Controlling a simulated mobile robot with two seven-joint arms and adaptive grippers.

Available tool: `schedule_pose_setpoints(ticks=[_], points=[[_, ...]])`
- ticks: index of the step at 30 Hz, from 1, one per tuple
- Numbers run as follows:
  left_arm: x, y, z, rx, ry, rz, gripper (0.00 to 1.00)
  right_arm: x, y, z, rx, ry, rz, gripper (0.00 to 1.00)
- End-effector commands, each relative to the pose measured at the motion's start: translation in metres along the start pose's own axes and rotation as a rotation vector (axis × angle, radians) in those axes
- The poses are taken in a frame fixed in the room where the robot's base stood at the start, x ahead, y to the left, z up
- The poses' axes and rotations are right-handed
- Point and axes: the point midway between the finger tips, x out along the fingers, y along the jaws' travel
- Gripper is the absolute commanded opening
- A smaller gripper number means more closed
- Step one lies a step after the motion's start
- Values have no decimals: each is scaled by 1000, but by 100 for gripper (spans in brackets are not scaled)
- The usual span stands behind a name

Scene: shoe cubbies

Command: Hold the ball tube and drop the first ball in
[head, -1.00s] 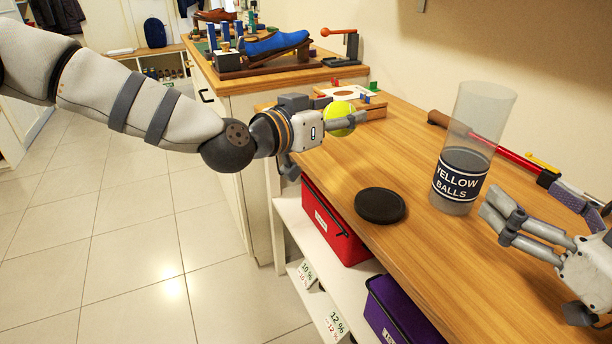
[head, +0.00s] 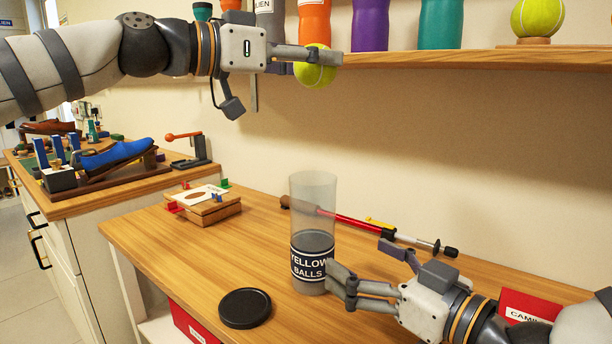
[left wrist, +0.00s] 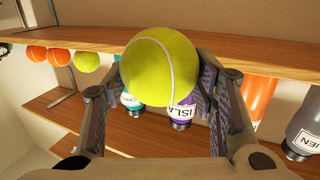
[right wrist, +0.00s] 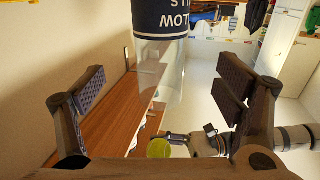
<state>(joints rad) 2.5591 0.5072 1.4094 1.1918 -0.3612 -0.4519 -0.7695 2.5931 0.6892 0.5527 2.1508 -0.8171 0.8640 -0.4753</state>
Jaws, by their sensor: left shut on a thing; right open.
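My left gripper (head: 322,62) is shut on a yellow tennis ball (head: 315,72), high above the bench and close to the upper shelf. The ball sits between both fingers in the left wrist view (left wrist: 158,68). The clear ball tube (head: 312,205) with a dark "YELLOW BALLS" label stands upright on the bench, open at the top, below the ball. My right gripper (head: 362,268) is open beside the tube's lower right. One finger overlaps the label's edge; contact cannot be told. In the right wrist view the tube (right wrist: 160,75) lies between the spread fingers.
A black round lid (head: 245,308) lies left of the tube. A red pump (head: 350,220) lies behind it, a wooden box (head: 205,205) further left. The shelf (head: 450,60) above holds several bottles and another tennis ball (head: 537,17).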

Motion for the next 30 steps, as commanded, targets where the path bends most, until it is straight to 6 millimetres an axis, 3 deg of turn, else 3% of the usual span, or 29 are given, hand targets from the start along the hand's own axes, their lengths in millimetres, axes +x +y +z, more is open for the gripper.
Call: schedule_pose_setpoints(ticks=[6,12,17,24,25,30], points=[[0,0,0,0,0,-1,24,53,-2,0,-1,1,-2,85],[0,0,0,0,0,-2,24,92,-1,0,0,1,-1,85],[0,0,0,0,0,-2,24,106,-1,0,1,1,-1,85],[0,0,0,0,0,-2,24,107,-1,-1,2,1,-1,85],[0,0,0,0,0,-2,24,107,-1,-1,2,1,-1,83],[0,0,0,0,0,-2,24,107,-1,-1,2,1,-1,45]])
